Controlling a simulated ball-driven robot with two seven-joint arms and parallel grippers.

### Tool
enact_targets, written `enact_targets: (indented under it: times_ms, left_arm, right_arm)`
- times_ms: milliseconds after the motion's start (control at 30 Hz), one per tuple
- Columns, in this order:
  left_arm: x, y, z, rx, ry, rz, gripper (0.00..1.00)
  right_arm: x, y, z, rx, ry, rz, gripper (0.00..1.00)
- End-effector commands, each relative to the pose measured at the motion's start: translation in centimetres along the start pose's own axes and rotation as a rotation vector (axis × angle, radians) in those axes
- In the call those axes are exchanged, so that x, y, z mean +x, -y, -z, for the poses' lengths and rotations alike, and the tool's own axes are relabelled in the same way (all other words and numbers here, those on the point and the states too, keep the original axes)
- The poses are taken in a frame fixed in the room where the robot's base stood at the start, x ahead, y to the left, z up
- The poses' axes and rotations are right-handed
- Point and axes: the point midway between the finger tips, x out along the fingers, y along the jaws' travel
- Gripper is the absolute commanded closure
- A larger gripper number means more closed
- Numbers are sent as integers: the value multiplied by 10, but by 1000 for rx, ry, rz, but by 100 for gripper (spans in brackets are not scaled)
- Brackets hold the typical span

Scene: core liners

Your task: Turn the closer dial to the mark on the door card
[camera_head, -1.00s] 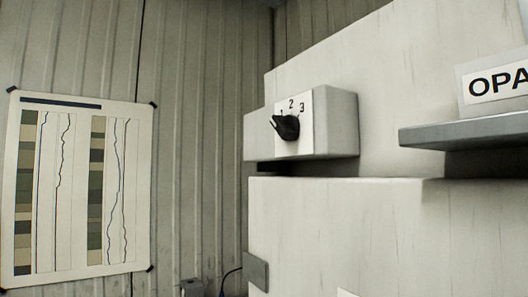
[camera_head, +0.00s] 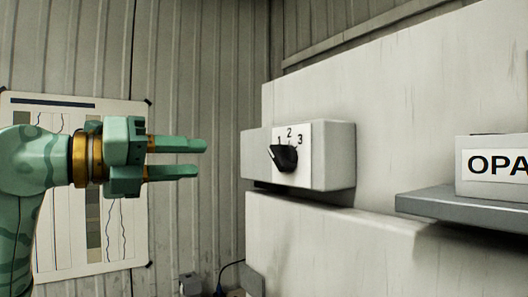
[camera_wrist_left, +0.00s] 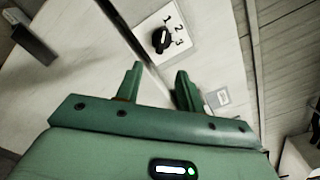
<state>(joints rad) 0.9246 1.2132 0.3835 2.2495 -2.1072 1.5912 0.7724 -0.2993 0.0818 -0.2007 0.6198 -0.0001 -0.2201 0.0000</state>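The closer dial (camera_head: 284,157) is a black pointer knob on a white plate (camera_head: 307,150) marked 1, 2, 3. Its pointer is turned up and left, near the 1. The plate is on the front of a grey closer box (camera_head: 335,155). My left gripper (camera_head: 200,158) is left of the box, fingers pointing toward it, apart and empty. In the left wrist view, the dial (camera_wrist_left: 161,40) shows beyond the open fingertips (camera_wrist_left: 159,70), not touched. A small pale card (camera_wrist_left: 218,98) shows there, too small to read; I cannot tell if it is the door card. My right gripper is out of view.
A grey shelf (camera_head: 470,206) juts out at right, with a box lettered "OPA" (camera_head: 495,168) on it. A striped chart (camera_head: 115,258) hangs on the corrugated wall behind my left arm. The space between gripper and closer box looks clear.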

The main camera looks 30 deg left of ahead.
Motion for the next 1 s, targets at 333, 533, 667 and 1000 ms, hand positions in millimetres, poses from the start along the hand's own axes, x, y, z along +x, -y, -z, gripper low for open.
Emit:
enact_targets:
  times_ms: [333, 533, 667, 1000]
  left_arm:
    - [87, 6, -3, -2, -6, 6, 62]
    - [125, 4, -2, 0, -4, 5, 62]
    - [138, 3, -1, 1, -3, 5, 62]
    - [144, 1, 0, 2, -3, 3, 62]
  right_arm:
    - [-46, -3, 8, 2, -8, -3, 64]
    - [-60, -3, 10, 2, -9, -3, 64]
    - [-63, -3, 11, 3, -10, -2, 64]
    - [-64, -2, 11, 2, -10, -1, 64]
